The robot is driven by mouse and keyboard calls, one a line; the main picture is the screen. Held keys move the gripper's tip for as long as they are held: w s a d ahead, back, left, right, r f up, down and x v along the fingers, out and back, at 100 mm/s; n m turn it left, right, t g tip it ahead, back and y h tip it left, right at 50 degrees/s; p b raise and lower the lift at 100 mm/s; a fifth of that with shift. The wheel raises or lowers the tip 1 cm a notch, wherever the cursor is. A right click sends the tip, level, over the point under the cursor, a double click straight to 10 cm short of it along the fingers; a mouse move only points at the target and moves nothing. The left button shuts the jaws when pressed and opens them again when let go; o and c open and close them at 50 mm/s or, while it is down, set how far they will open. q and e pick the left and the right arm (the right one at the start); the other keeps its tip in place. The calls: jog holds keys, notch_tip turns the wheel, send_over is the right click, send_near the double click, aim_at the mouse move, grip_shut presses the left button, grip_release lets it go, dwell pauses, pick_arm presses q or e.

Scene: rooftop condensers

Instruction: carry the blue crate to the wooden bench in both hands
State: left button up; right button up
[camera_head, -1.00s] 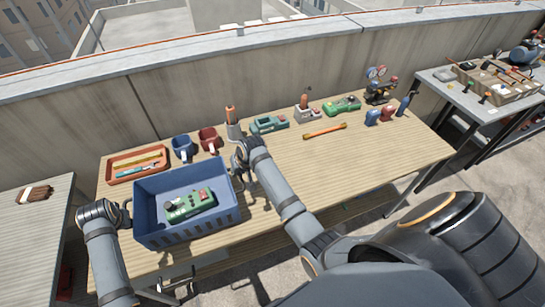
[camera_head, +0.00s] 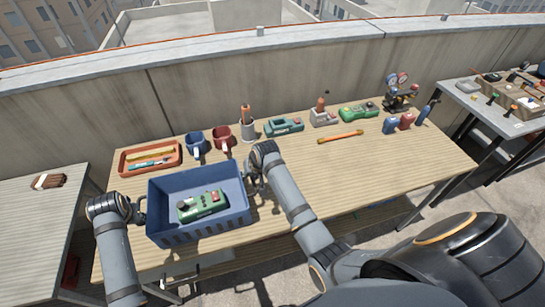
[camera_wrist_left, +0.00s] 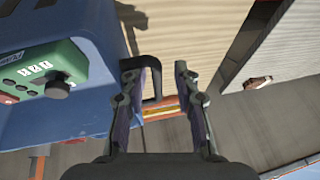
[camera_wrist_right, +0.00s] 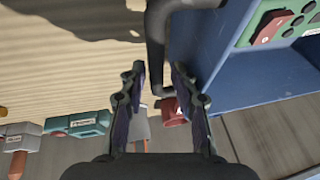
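The blue crate (camera_head: 197,228) sits level on the wooden bench (camera_head: 345,185), near its left end, and holds a green device (camera_head: 202,205). My left gripper (camera_head: 138,210) is at the crate's left side, beside a dark handle. In the left wrist view its fingers (camera_wrist_left: 165,68) are apart, with the handle partly behind one finger. My right gripper (camera_head: 252,178) is at the crate's right side. In the right wrist view its fingers (camera_wrist_right: 158,70) are apart around the line of the other dark handle (camera_wrist_right: 157,35), with no clear contact.
An orange tray (camera_head: 150,170), blue mug (camera_head: 197,155), red mug (camera_head: 222,150) and several tools line the bench behind the crate. Another table (camera_head: 490,108) stands right. The bench's middle right is mostly clear.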

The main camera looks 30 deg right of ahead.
pick_arm(q)
jog(key=v, duration=0.5)
jog(key=shift+s+r, duration=0.2)
pick_arm(e)
jog(key=v, duration=1.2)
